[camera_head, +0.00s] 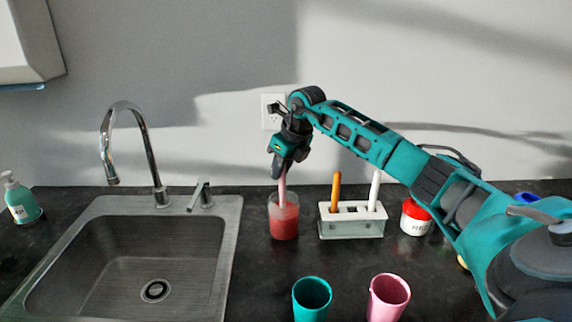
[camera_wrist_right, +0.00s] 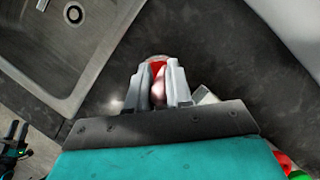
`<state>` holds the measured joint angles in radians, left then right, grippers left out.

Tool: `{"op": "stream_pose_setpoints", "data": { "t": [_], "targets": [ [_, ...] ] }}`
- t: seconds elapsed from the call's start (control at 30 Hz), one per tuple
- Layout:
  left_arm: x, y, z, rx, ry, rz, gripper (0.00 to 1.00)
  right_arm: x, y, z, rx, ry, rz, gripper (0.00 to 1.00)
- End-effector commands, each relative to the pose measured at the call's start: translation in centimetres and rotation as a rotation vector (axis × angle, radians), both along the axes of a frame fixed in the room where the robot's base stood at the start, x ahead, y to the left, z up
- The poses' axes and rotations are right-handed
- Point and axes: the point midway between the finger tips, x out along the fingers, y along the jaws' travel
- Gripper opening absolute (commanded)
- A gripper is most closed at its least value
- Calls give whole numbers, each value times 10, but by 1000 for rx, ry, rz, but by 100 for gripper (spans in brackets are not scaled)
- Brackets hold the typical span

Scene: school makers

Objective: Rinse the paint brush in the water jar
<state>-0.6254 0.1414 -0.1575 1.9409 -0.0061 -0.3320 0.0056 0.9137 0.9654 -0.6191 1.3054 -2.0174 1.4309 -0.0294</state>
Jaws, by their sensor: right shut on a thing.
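The water jar (camera_head: 284,222) is a clear cup with red liquid, standing on the dark counter just right of the sink. My right gripper (camera_head: 282,172) is above the jar, pointing down, and is shut on the pinkish paint brush (camera_head: 282,190). The brush's lower part reaches down into the jar; its tip is hidden in the red liquid. In the right wrist view the brush (camera_wrist_right: 158,90) lies between the two fingers (camera_wrist_right: 160,82), with the red of the jar (camera_wrist_right: 157,60) just beyond them.
A white holder (camera_head: 350,230) with an orange and a white brush stands right of the jar. A red-lidded pot (camera_head: 415,218) is beyond it. Teal (camera_head: 312,298) and pink (camera_head: 388,296) cups stand in front. The sink (camera_head: 130,250) and faucet (camera_head: 150,150) are left.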

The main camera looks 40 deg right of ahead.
Motion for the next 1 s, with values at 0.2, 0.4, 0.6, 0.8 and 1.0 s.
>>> {"op": "stream_pose_setpoints", "data": {
  "t": [0.2,0.4,0.6,0.8,1.0],
  "targets": [
    [-2,0,7,0,4,-1,43,-1,15,0,-1,1,3,0],
    [-2,-2,7,-1,7,-3,43,-10,11,-1,-2,1,-2,0],
    [-3,-3,15,-1,13,-6,43,-13,8,11,1,0,1,0],
    [-3,-3,27,-1,12,-6,43,-13,8,26,0,-1,1,0],
    [-2,-3,37,-2,8,-6,43,-13,8,39,0,-1,1,0]
  ]
}}
